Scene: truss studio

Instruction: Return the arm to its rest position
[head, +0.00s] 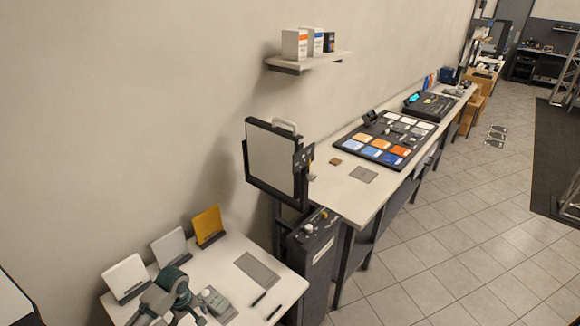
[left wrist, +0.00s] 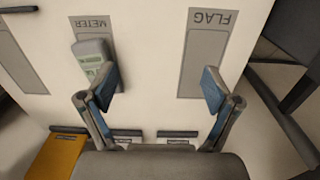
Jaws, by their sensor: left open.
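My left gripper (left wrist: 158,88) is open in the left wrist view, with nothing between its two blue-padded fingers. A grey-green handheld meter (left wrist: 92,58) lies on the grey patch marked METER (left wrist: 90,25), beside the left finger in the picture and apart from the gap between the fingers. In the head view my left arm reaches over the near table at the bottom left, with its gripper (head: 192,308) close to the meter (head: 220,304); fingertip detail is too small there. My right gripper is not in view.
An empty patch marked FLAG (left wrist: 205,55) lies beside the meter's patch. White, grey and yellow panels (head: 208,225) stand along the near table's back edge. A dark pedestal (head: 314,250) and a framed panel (head: 271,158) stand right of it.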

